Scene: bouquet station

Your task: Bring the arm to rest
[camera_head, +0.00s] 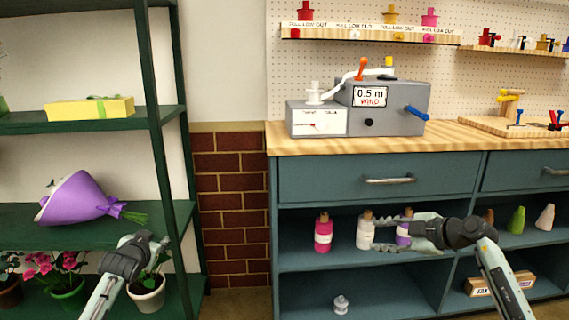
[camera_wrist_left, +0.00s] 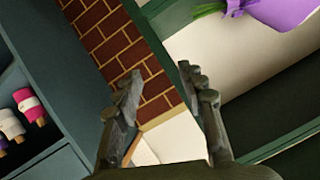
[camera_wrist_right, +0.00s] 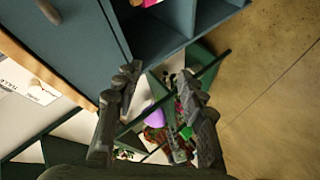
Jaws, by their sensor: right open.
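My left gripper (camera_head: 153,240) is at the lower left of the head view, in front of the green shelf rack. In the left wrist view its two fingers (camera_wrist_left: 163,82) stand apart with nothing between them. My right gripper (camera_head: 380,234) is in front of the open shelf of the blue-grey cabinet, its fingers pointing left. In the right wrist view its fingers (camera_wrist_right: 160,80) are spread and empty. In the head view it partly covers a purple bottle (camera_head: 403,232) and overlaps a white bottle (camera_head: 365,230); I see no grip on either.
The green rack (camera_head: 60,122) holds a yellow box (camera_head: 90,108), a purple bouquet (camera_head: 78,198) and potted plants. The cabinet (camera_head: 330,178) carries a grey winding machine (camera_head: 385,105) on its wooden top. A pink bottle (camera_head: 323,234) stands on its shelf. A brick wall (camera_head: 230,190) lies between.

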